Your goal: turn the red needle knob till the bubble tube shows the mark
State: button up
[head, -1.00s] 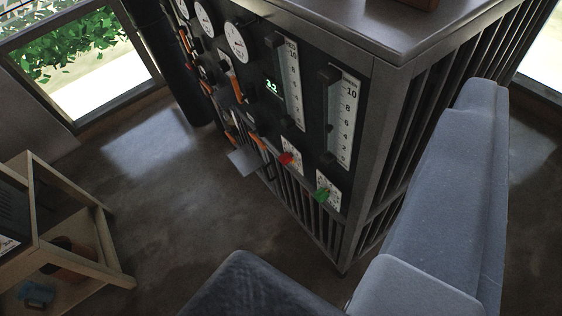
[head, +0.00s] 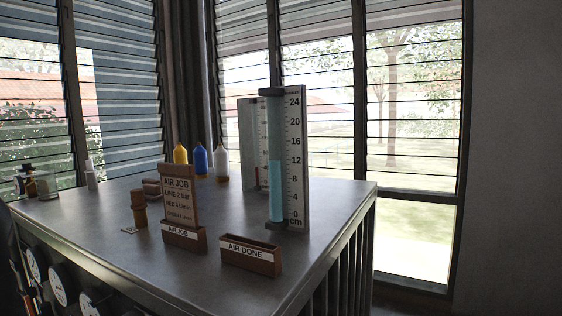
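The red needle knob is out of view now, and so are the panel's upright flow scales. A tall tube (head: 276,195) with blue liquid stands on the cabinet top before a centimetre scale (head: 295,150). Its deeper blue ends near the 12 mark, with paler blue above; I cannot make out bubbles or a set mark. An "AIR JOB" card (head: 180,197) stands in a brown holder (head: 184,237); its small lines are hard to read, one looking like "RED 4 L/min". An "AIR DONE" holder (head: 250,255) stands beside it, seemingly empty. My gripper is not in view.
Yellow, blue and white bottles (head: 200,161) stand behind the card on the cabinet top (head: 130,260). A second, shorter scale (head: 247,145) is behind the tube. Round dials (head: 58,287) show on the front at lower left. Louvred windows (head: 415,100) lie behind.

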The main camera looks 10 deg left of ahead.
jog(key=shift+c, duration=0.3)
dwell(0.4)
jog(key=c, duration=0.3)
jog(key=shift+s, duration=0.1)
